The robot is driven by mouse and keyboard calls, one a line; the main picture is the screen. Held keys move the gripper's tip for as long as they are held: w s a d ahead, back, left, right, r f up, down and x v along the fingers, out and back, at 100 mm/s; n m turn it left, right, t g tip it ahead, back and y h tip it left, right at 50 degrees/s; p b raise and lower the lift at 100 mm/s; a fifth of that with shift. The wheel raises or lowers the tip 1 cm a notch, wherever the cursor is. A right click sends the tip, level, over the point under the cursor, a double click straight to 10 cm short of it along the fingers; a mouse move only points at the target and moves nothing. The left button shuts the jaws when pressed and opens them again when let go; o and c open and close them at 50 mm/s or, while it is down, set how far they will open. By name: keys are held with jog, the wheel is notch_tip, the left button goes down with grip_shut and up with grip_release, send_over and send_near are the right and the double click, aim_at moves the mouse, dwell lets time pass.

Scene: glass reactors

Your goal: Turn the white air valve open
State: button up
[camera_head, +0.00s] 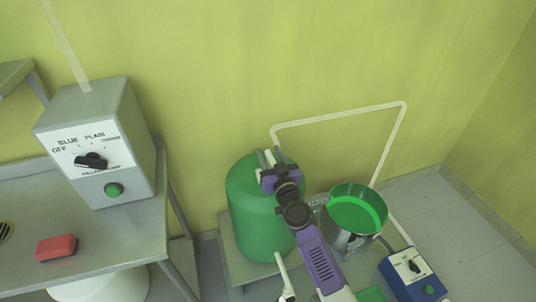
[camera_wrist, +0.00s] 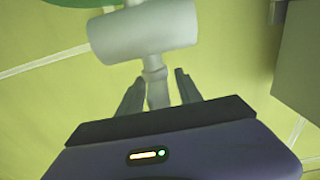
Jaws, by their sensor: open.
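The white air valve (camera_wrist: 143,32) fills the upper middle of the wrist view as a thick pale cylinder. A narrower stem or handle (camera_wrist: 156,80) comes from it down between my fingers. My gripper (camera_wrist: 157,82) is open, with one finger on each side of this part and small gaps visible. In the head view my gripper (camera_head: 268,160) is over the top of the green tank (camera_head: 258,215) and hides most of the valve there. The valve's exact setting cannot be told.
A white pipe (camera_head: 340,116) runs along the wall from the tank toward a metal pot with green contents (camera_head: 357,214). A blue control box (camera_head: 415,272) stands at lower right. A grey switch box (camera_head: 98,143) and red block (camera_head: 56,248) are on the left table (camera_head: 120,245).

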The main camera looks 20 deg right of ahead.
jog(key=shift+w, duration=0.8)
jog(key=shift+c, duration=0.2)
grip_shut()
